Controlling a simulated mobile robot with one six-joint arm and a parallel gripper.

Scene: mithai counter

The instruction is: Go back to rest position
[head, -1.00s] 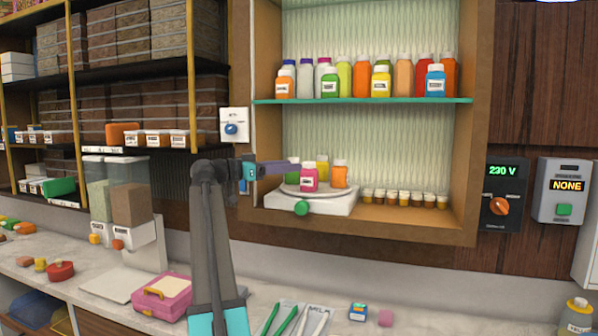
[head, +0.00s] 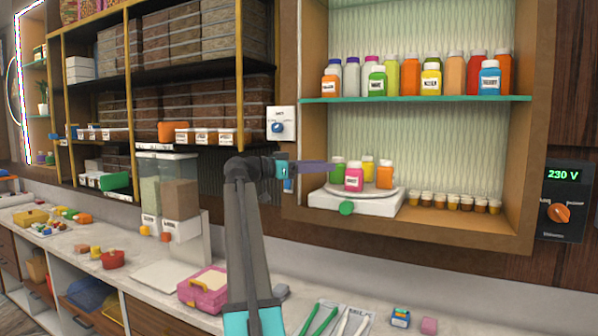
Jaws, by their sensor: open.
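My gripper (head: 325,166) is at the end of my raised arm, in front of the wall cabinet (head: 523,185). It points right, level with the bottles on the turntable, and appears to hold nothing. The turntable (head: 330,200) is white with a green knob and stands at the left of the cabinet's lower bay. On it are a pink bottle (head: 353,178), an orange bottle (head: 384,175), a yellow bottle (head: 368,168) and a green bottle (head: 338,169). The gripper overlaps the bottles' area in the picture; I cannot tell whether it touches any.
Several small jars (head: 453,203) stand right of the turntable. Several coloured bottles (head: 430,75) line the teal shelf (head: 415,99). A pink box (head: 205,290), green pens (head: 320,318) and a blue box (head: 400,316) lie on the counter. Dark shelves (head: 190,72) with boxes are at left.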

